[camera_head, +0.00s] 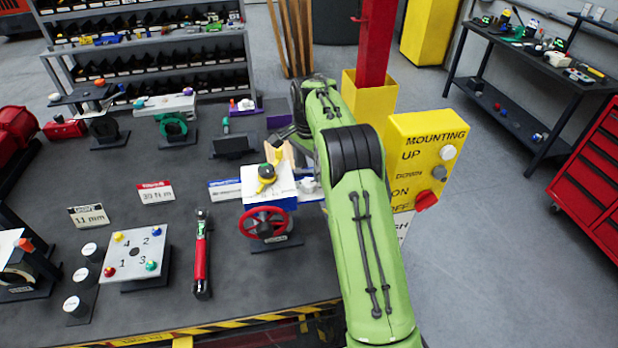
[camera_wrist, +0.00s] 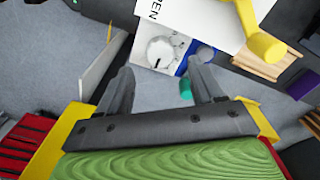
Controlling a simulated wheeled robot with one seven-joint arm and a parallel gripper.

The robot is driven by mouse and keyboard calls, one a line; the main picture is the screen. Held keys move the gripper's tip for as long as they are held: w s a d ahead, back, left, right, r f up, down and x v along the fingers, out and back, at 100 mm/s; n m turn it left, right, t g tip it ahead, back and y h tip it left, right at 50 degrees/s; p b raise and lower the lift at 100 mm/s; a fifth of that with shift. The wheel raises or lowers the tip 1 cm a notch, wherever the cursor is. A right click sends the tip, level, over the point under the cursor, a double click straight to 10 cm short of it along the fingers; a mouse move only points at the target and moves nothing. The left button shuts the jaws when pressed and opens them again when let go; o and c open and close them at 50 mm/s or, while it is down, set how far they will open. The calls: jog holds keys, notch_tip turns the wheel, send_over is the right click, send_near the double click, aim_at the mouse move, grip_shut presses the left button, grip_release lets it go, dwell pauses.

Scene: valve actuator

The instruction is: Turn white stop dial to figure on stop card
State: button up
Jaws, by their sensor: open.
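The white stop dial (camera_wrist: 161,51) shows in the wrist view as a round white knob with a short dark mark, on the side of the valve actuator (camera_wrist: 198,18). In the head view the actuator (camera_head: 283,188) is a white and blue box with a yellow pointer on top. Three cards stand on the bench: black-headed (camera_head: 88,215) reading 11 mm, red-headed (camera_head: 156,191) reading about 39 N m, and a blue one (camera_head: 226,188) whose figure I cannot read. Which is the stop card is too small to tell. My gripper (camera_wrist: 160,68) is open and empty, its fingertips pointing toward the dial, apparently apart from it.
A red handwheel (camera_head: 264,222) sits below the actuator. A yellow mounting box (camera_head: 428,150) with knobs stands right of my arm. A red torque tool (camera_head: 202,255) and a numbered plate (camera_head: 136,256) lie left. The yellow pointer (camera_wrist: 262,44) juts near the dial.

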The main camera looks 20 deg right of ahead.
aim_at(309, 181)
notch_tip(309, 181, down, 5)
jog(key=shift+r, duration=0.2)
jog(key=c, duration=1.1)
